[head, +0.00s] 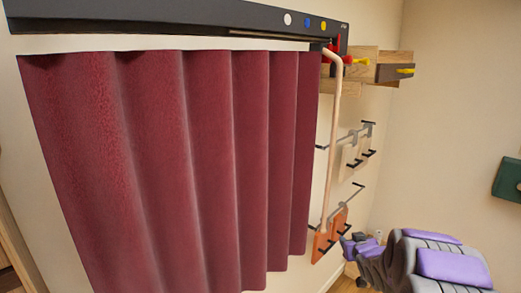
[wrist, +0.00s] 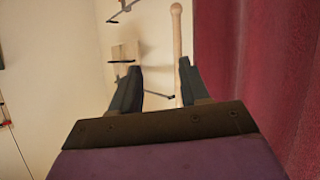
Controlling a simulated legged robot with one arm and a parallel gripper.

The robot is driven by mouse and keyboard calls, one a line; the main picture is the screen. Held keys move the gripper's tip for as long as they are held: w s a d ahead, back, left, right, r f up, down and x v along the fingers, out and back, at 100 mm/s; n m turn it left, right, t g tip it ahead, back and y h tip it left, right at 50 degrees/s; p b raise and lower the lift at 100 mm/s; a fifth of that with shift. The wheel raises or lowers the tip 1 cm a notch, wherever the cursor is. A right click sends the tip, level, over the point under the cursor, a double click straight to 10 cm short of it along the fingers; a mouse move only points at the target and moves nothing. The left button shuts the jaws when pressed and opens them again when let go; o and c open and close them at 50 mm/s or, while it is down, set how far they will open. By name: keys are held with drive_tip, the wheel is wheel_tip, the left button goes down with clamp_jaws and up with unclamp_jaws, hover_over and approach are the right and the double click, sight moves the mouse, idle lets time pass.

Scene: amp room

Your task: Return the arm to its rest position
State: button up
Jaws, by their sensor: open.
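My arm, grey with purple panels, shows at the lower right of the head view. My gripper (head: 355,245) is at its left end, near the lower end of a long pale wooden rod (head: 333,140). In the wrist view my gripper (wrist: 159,66) is open, with its two dark fingers apart. The rod (wrist: 177,45) shows there beside the right finger, partly overlapped by it. I cannot tell whether they touch. No held object shows between the fingers.
A dark red curtain (head: 190,160) hangs from a dark rail (head: 190,18) at left. Wooden blocks with pegs (head: 365,68) and hook racks (head: 355,155) are on the wall behind the rod. A green box (head: 508,180) is on the right wall. Open room lies between.

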drive_tip(key=s+a+f+g+b, duration=0.2)
drive_tip(key=s+a+g, duration=0.3)
drive_tip(key=s, duration=1.2)
drive_tip(key=s+a+f+g+b, duration=0.2)
drive_tip(key=s+a+g+b, duration=0.2)
drive_tip(key=s, duration=1.4)
drive_tip(key=s+a+f+g+b, duration=0.2)
drive_tip(key=s+a+g+b, duration=0.2)
drive_tip(key=s, duration=1.3)
drive_tip(key=a+g, duration=0.1)
drive_tip(key=a, duration=0.2)
drive_tip(key=shift+s+a+f+m+g, duration=0.2)
drive_tip(key=shift+f+m+g, duration=0.1)
drive_tip(key=shift+m+g, duration=0.1)
drive_tip(key=shift+w, duration=0.1)
drive_tip(key=shift+a, duration=0.1)
